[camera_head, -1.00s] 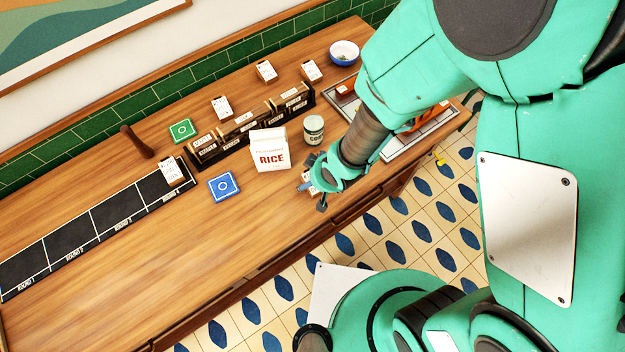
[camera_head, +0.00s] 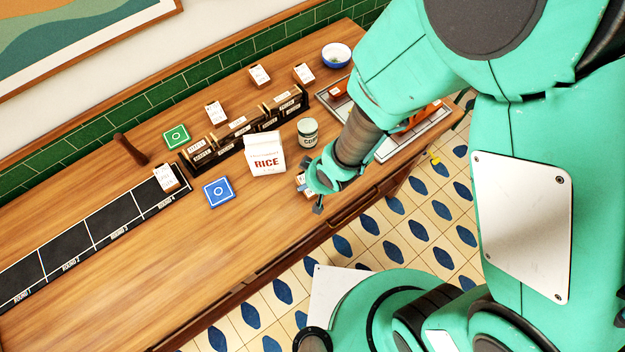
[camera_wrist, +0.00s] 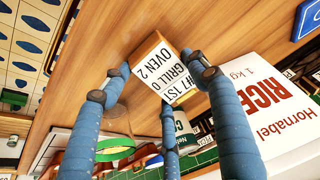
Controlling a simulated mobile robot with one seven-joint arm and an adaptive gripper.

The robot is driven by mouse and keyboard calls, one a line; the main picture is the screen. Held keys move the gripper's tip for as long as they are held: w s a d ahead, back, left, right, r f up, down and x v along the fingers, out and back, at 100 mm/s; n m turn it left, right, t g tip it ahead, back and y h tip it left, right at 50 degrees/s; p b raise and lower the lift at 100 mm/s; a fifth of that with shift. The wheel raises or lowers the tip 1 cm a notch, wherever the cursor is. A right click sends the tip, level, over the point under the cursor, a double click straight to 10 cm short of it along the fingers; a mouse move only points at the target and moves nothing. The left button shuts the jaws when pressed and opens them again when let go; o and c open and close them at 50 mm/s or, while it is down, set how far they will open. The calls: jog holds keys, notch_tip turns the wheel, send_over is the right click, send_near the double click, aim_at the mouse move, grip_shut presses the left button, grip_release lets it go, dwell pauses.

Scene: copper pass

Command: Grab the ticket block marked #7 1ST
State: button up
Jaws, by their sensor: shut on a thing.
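The ticket block (camera_wrist: 160,68) is a small wooden block with a white face reading "#7 1ST", "GRILL 0" and "OVEN 2". It fills the middle of the wrist view, with its print turned at an angle. My gripper (camera_wrist: 163,80) is shut on it, its blue fingers around its sides. In the head view my gripper (camera_head: 310,192) is low over the counter's front edge, right of the rice bag. The block (camera_head: 301,181) shows there only as a small pale patch, mostly hidden by the fingers. I cannot tell whether it touches the counter.
A rice bag (camera_head: 266,153) and a green-labelled can (camera_head: 308,132) stand close to my gripper. Behind them are dark slotted holders (camera_head: 240,130) and several other ticket blocks. A blue tile (camera_head: 218,192) and a black round strip (camera_head: 90,230) lie left. The front-left counter is clear.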

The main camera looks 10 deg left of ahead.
notch_tip(320, 180, up, 4)
jog(key=shift+w+f+p, duration=0.1)
jog(key=shift+p, duration=0.55)
jog(key=shift+c, duration=0.2)
jog(key=s+d+r, duration=0.1)
jog(key=s+d, duration=0.7)
jog(key=s, duration=0.5)
jog(key=shift+s+d, duration=0.25)
jog(key=shift+d, duration=0.05)
